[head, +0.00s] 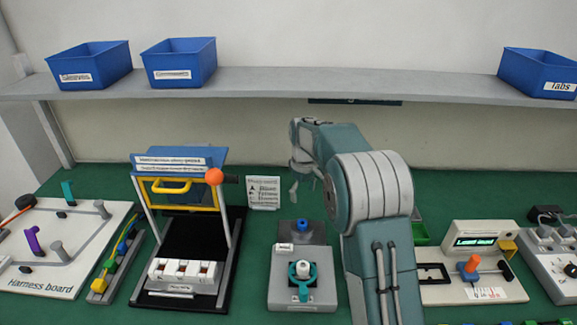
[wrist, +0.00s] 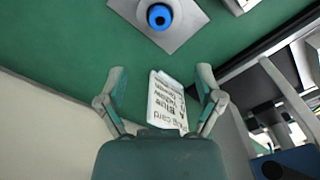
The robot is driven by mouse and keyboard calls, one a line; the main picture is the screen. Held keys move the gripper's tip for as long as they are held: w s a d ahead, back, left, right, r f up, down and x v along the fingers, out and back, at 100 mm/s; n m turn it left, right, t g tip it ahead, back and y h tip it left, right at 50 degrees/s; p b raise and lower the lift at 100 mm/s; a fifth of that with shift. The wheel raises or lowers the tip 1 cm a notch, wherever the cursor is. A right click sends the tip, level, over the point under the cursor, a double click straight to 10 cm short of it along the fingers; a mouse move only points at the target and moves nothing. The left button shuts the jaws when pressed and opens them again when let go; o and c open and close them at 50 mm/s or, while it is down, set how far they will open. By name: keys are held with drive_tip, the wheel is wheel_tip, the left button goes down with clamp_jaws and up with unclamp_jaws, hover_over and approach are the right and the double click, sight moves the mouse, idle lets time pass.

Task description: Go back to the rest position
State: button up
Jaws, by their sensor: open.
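My gripper (wrist: 160,95) is open and empty in the wrist view, its two fingers spread apart. In the head view my gripper (head: 296,170) hangs above the back of the green bench, left of my arm's upper links. Below it stands a grey plate with a blue round knob (head: 302,225); the knob also shows in the wrist view (wrist: 160,16), beyond the fingertips. A white printed card (head: 263,192) stands left of the gripper and shows between the fingers in the wrist view (wrist: 166,102). My arm hides part of the bench to the right.
A fixture with a yellow handle and orange ball (head: 214,176) stands left of centre. A grey block with a teal clamp (head: 301,282) is in front. The harness board (head: 40,285) is far left, a display unit (head: 480,242) right. A shelf (head: 270,82) with blue bins runs behind.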

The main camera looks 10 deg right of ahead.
drive_tip(key=shift+r, duration=0.1)
drive_tip(key=s+r+m+t, duration=0.3)
drive_tip(key=s+r, duration=1.1)
drive_tip(key=s, duration=0.3)
drive_tip(key=s+f+m+t, duration=0.1)
drive_tip(key=s+m+t, duration=0.1)
drive_tip(key=s, duration=1.8)
drive_tip(key=shift+s+m+t, duration=0.15)
drive_tip(key=shift+m+t, duration=0.15)
drive_tip(key=shift+m, duration=0.6)
